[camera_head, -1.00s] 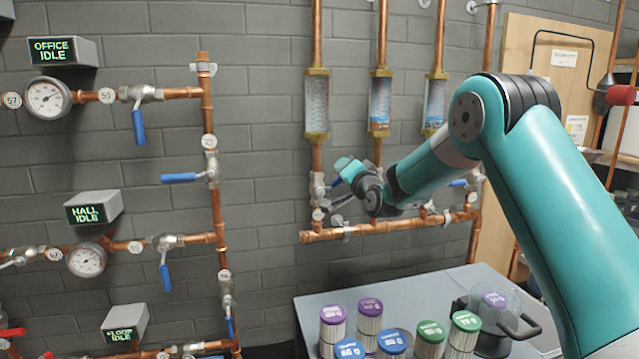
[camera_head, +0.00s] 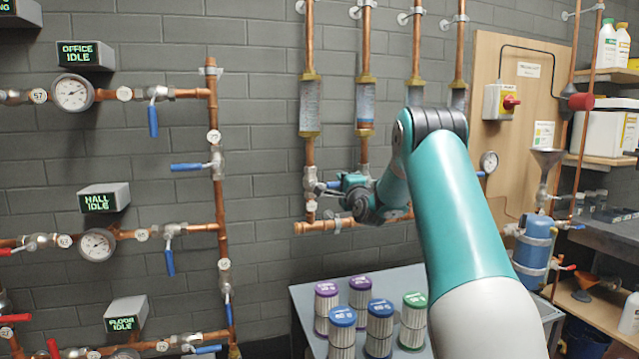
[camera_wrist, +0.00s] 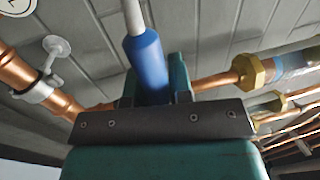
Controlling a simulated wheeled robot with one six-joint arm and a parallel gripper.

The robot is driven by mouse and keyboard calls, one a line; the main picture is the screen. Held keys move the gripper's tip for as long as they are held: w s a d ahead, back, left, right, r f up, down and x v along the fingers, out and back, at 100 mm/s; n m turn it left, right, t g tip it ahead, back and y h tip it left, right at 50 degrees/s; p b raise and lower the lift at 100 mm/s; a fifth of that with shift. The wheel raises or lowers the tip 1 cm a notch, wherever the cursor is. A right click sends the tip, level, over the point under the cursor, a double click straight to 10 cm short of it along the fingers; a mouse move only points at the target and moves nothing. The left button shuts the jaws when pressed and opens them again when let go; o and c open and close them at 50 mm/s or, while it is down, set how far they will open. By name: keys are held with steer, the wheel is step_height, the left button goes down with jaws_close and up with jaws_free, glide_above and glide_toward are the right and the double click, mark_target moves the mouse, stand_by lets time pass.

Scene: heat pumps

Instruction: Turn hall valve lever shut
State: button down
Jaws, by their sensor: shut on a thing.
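My gripper (camera_head: 345,184) is at the leftmost valve (camera_head: 311,186) of the middle copper manifold, under the left flow tube. It is shut on a blue lever (camera_head: 332,185) that points right, roughly level, from that valve. In the wrist view the blue lever grip (camera_wrist: 150,65) lies between the two teal fingers of my gripper (camera_wrist: 153,85), with its pale stem running up out of view. The display box reading HALL IDLE (camera_head: 104,198) is on the left wall pipes, with a gauge and a separate blue lever (camera_head: 169,262) hanging down in its row.
A grey table (camera_head: 305,300) with several lidded filter cartridges stands below the manifold. My arm covers its right side. A wooden board with a red switch (camera_head: 510,102) and a blue tank (camera_head: 535,250) are at right.

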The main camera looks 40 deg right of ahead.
steer(key=shift+f, duration=0.3)
steer(key=c, duration=1)
jaws_free()
steer(key=shift+d, duration=0.15)
steer(key=shift+c, duration=0.2)
steer(key=shift+r, duration=0.1)
steer(key=b+v, duration=0.8)
steer(key=v, duration=0.9)
steer(key=shift+s+a, duration=0.2)
